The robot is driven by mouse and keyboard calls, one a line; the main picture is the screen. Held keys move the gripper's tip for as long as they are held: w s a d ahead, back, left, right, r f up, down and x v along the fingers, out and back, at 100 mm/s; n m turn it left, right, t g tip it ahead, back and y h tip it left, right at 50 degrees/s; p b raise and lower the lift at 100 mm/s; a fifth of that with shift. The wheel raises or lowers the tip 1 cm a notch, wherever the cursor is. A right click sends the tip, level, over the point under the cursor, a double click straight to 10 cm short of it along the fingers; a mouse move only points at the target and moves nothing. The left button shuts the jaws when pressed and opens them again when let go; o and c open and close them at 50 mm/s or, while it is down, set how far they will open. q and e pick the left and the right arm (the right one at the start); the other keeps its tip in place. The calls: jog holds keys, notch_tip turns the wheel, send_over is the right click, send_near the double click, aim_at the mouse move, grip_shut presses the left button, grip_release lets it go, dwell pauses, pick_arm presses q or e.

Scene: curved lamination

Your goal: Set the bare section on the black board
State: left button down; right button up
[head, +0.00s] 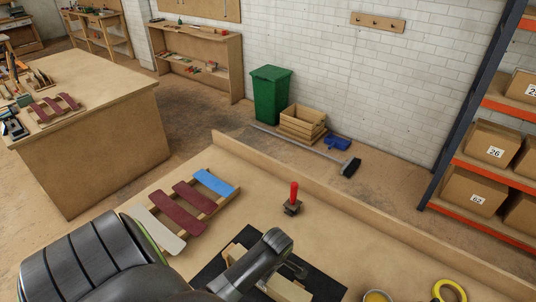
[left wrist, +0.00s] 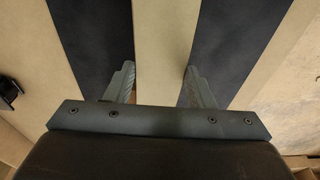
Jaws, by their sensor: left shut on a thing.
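My left gripper (head: 288,268) reaches in over the black board (head: 325,288) at the bottom of the head view. In the left wrist view my left gripper (left wrist: 162,85) has its two fingers on either side of a pale bare wood section (left wrist: 166,40) and is shut on it. The section also shows in the head view (head: 288,291), partly hidden by my arm. Black board (left wrist: 236,45) shows on both sides of the section. I cannot tell whether the section touches the board. My right gripper is not in view.
A rack of slats, white (head: 160,229), dark red (head: 194,195) and blue (head: 215,182), lies left of the board. A red-handled tool (head: 293,200) stands behind it. A yellow tape roll (head: 449,290) lies at the right. A raised wooden edge (head: 330,203) runs along the table's back.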

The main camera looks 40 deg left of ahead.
aim_at(272, 278)
pick_arm(q)
jog(key=shift+w+f, duration=0.1)
jog(key=c, duration=0.6)
grip_release()
jog(key=shift+c, duration=0.2)
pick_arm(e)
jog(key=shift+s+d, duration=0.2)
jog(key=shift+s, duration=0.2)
pick_arm(q)
jog(key=shift+d+r, duration=0.1)
jog(key=shift+r, duration=0.5)
notch_tip(272, 278, up, 11)
jog(key=d, duration=0.1)
jog(key=shift+d, duration=0.3)
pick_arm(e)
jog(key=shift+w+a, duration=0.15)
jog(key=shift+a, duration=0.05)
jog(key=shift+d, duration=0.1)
